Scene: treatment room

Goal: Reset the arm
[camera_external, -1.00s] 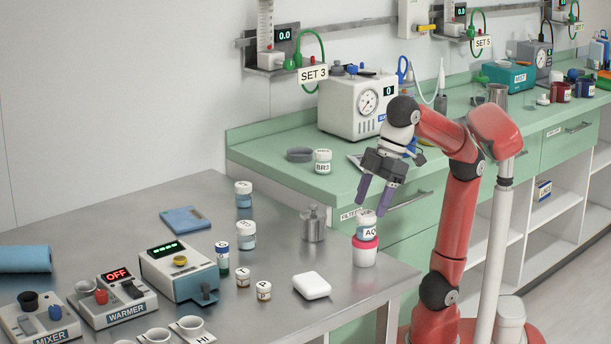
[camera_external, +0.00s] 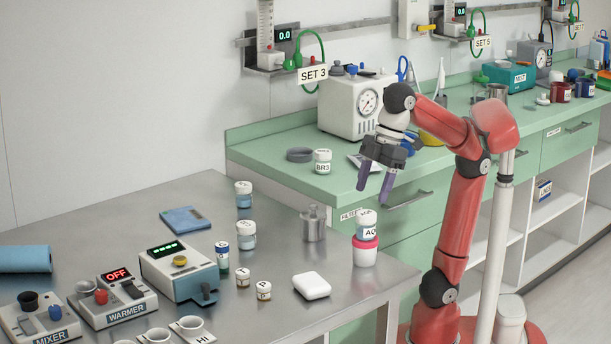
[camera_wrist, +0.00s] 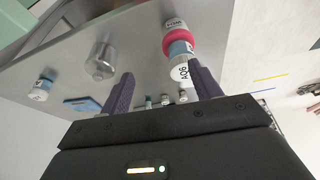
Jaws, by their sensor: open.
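My gripper (camera_external: 375,190) is open and empty, with its purple fingers pointing down. In the external view it hangs above and apart from the jar labelled AQ (camera_external: 366,224), which stands on a pink and white cup (camera_external: 365,252) near the right edge of the steel table. In the wrist view my gripper (camera_wrist: 160,90) shows both fingers spread wide. The AQ jar (camera_wrist: 180,66) shows there beside the right finger, with the pink cup (camera_wrist: 178,40) behind it.
A steel canister (camera_external: 313,226) stands left of the cup. A white case (camera_external: 312,286) and small jars (camera_external: 264,290) lie nearby. The green counter (camera_external: 270,165) behind holds a BR3 jar (camera_external: 322,162) and a gauge box (camera_external: 350,105). Room above the table is free.

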